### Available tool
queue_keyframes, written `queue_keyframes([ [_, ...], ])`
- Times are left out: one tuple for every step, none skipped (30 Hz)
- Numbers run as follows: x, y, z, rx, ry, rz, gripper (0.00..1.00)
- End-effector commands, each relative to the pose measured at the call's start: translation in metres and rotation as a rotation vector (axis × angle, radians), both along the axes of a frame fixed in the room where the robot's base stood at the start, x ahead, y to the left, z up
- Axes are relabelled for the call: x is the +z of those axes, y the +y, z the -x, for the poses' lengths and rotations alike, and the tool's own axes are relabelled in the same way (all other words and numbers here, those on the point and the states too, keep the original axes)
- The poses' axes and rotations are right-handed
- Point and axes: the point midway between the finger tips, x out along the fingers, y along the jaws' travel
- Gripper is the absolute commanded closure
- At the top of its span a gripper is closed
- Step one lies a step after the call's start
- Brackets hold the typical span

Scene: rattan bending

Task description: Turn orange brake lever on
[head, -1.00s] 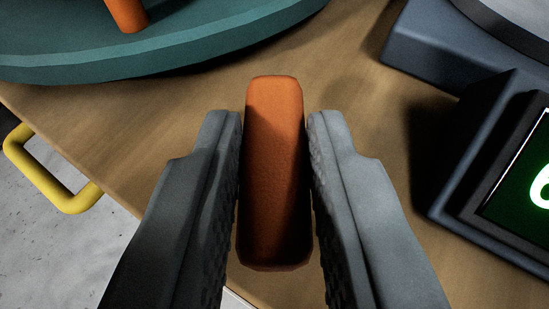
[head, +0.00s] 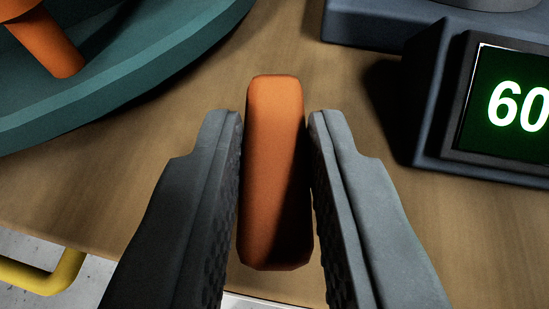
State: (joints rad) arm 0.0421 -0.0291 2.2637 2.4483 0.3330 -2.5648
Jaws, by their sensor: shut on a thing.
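The orange brake lever (head: 275,170) shows in the middle of the head view as an upright rounded bar. My gripper (head: 275,125) has one grey ridged finger on each side of it and is shut on it. The lever's far end sticks out a little past the fingertips. Its mount below is hidden from this view.
A teal round disc (head: 170,65) with an orange peg (head: 45,45) is at the upper left. A dark display box (head: 430,130) with a green screen reading 60 stands at the right on the wooden table (head: 340,110). A yellow handle (head: 50,275) is at the lower left edge.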

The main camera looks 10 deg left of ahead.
Motion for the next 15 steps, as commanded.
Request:
queue_keyframes([
  [0.0018, 0.0006, -0.0006, -0.009, -0.004, -0.002, 1.00],
  [0.0017, 0.0006, -0.0007, -0.016, -0.004, -0.002, 1.00],
  [0.0018, 0.0007, -0.0006, -0.023, -0.003, -0.001, 1.00],
  [0.0018, 0.0008, -0.0007, -0.029, -0.004, -0.002, 1.00],
  [0.0018, 0.0008, -0.0007, -0.033, -0.003, -0.001, 1.00],
  [0.0017, 0.0010, -0.0006, -0.038, -0.003, -0.002, 1.00],
  [0.0019, 0.0011, -0.0007, -0.043, -0.004, -0.001, 1.00],
  [0.0019, 0.0012, -0.0007, -0.047, -0.004, -0.002, 1.00],
  [0.0020, 0.0014, -0.0007, -0.051, -0.004, -0.001, 1.00],
  [0.0020, 0.0015, -0.0007, -0.053, -0.004, -0.001, 1.00],
  [0.0022, 0.0014, -0.0008, -0.057, -0.005, -0.002, 1.00],
  [0.0022, 0.0014, -0.0008, -0.059, -0.005, 0.000, 1.00],
  [0.0023, 0.0014, -0.0008, -0.062, -0.005, -0.001, 1.00],
  [0.0024, 0.0013, -0.0009, -0.063, -0.005, -0.002, 1.00],
  [0.0024, 0.0013, -0.0009, -0.065, -0.005, -0.002, 1.00],
])
